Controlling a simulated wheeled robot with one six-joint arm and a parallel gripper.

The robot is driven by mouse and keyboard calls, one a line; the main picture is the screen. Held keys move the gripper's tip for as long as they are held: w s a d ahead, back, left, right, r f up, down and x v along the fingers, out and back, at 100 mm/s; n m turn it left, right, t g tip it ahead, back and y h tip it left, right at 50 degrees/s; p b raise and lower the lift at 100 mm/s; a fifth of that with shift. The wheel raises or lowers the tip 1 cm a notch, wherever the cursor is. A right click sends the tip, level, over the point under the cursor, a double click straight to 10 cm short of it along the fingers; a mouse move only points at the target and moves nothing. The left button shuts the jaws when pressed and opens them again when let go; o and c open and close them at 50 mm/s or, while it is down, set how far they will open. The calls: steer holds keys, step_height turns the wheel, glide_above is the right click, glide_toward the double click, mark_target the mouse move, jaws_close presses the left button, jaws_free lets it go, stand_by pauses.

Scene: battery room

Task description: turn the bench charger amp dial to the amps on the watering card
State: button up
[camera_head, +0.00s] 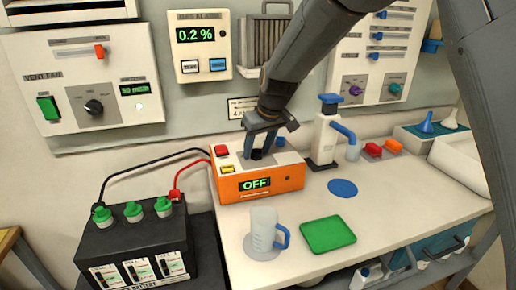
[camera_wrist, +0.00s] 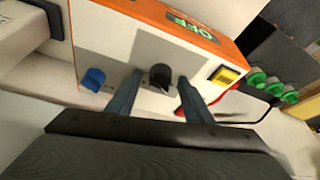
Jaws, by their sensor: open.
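The bench charger (camera_head: 275,185) is an orange and white box on the bench, its display reading OFF. Its pale top panel shows in the wrist view (camera_wrist: 120,45) with a black dial (camera_wrist: 160,76), a blue knob (camera_wrist: 94,78) and a yellow button (camera_wrist: 223,76). My gripper (camera_head: 257,147) is over the charger top, its jaws open. In the wrist view one finger is on each side of the black dial, with small gaps visible. The dial's scale cannot be read. A small white card (camera_head: 241,107) is on the wall behind; its text is too small to read.
A battery (camera_head: 135,245) with green caps stands left, wired to the charger by black and red cables. A dispenser (camera_head: 327,135) stands to the right.

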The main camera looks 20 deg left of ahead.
steer(key=c, duration=1)
steer(key=shift+r+m+p, duration=0.1)
steer(key=shift+m+p, duration=0.3)
steer(key=shift+p, duration=0.15)
steer(key=shift+s+m+h+p, duration=0.1)
steer(key=shift+m+h+p, duration=0.3)
steer(key=shift+m+p, duration=0.3)
steer(key=shift+a+m+t+p, duration=0.1)
steer(key=shift+m+t+p, duration=0.3)
steer(key=shift+m+p, duration=0.3)
steer(key=shift+a+m+h, duration=0.1)
steer(key=shift+m+h, duration=0.5)
steer(key=shift+m, duration=0.4)
steer(key=shift+m+t+h+b, duration=0.35)
steer(key=shift+m+b, duration=0.3)
steer(key=shift+m, duration=0.45)
